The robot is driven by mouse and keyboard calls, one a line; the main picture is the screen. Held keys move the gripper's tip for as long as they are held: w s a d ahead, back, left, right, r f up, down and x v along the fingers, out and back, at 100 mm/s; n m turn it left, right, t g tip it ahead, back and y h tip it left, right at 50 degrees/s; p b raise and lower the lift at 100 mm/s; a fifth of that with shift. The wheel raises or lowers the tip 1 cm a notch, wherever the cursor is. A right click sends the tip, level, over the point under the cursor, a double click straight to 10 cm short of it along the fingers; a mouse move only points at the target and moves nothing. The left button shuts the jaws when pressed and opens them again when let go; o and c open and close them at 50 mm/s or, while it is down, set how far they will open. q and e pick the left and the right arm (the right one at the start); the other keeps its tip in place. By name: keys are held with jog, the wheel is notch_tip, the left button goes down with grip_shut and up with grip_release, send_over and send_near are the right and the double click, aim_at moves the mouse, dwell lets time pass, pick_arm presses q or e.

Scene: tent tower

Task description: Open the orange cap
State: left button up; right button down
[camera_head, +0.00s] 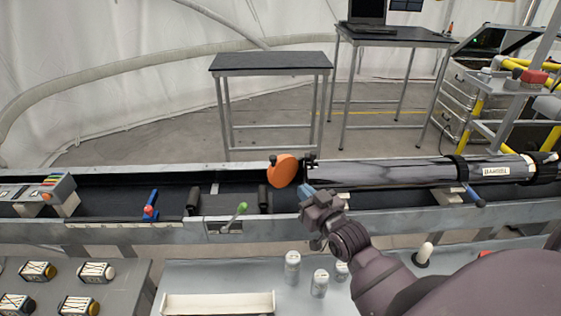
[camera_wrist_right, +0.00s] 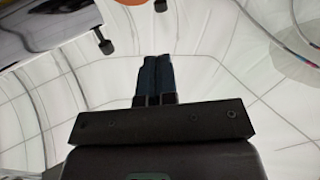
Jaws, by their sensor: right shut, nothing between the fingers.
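The cap stands tilted beside the tube's end. My right gripper (camera_head: 305,190) is just right of and below the cap, in front of the tube's end. Its blue fingers (camera_wrist_right: 155,75) are together and empty in the right wrist view. My left gripper is not in view.
The long rail (camera_head: 240,226) runs across, with a green-tipped lever (camera_head: 238,213) and a blue lever (camera_head: 151,206) on it. White canisters (camera_head: 320,282) and a white tray (camera_head: 217,305) stand on the near table. An empty table (camera_head: 271,62) stands behind the rail.

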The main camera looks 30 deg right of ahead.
send_near(275, 161)
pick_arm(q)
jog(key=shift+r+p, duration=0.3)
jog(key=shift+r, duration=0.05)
pick_arm(e)
jog(key=w, duration=0.7)
jog(key=shift+w+d, duration=0.25)
jog(key=shift+d, duration=0.15)
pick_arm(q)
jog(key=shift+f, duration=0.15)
pick_arm(e)
jog(key=shift+w+r, duration=0.1)
